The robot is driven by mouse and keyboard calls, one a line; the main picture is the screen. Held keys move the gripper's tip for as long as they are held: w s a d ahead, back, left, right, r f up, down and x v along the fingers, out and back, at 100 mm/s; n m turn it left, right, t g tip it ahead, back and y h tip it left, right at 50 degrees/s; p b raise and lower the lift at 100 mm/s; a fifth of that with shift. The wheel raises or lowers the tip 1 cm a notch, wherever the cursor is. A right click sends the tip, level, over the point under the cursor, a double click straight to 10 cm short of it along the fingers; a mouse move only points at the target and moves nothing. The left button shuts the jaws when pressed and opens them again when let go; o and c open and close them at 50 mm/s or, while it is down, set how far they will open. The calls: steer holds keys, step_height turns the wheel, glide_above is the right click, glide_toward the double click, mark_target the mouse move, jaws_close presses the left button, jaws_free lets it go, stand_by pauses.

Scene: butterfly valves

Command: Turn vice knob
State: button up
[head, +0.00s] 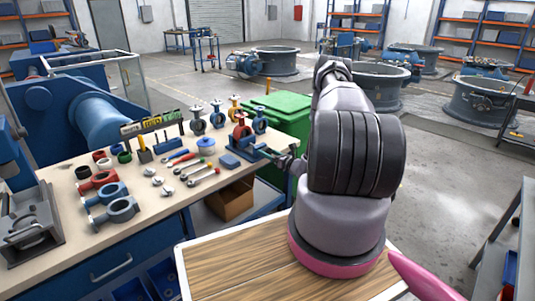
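A blue vice (244,151) stands at the right end of the workbench, with a red valve part (241,132) upright at it. The vice's knob side faces right, towards my arm; the knob itself is too small and too covered to make out. My gripper (283,158) is a small dark shape at the bench's right edge, just right of the vice and close to it. My own arm hides part of it. I cannot tell whether its fingers are open or shut, or whether they touch the knob.
The workbench (62,186) holds valve bodies (111,203), wrenches (203,178), screwdrivers and small upright valves (197,121). A green bin (288,111) stands behind its right end. A cardboard box (231,202) sits below. Open floor lies to the right.

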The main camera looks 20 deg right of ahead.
steer(key=c, duration=0.5)
steer(key=shift+o, duration=0.2)
steer(key=shift+m, duration=0.5)
steer(key=o, duration=1.4)
steer(key=shift+s+d, duration=0.1)
steer(key=v, duration=1)
steer(key=shift+s+d, duration=0.1)
steer(key=shift+s, duration=0.2)
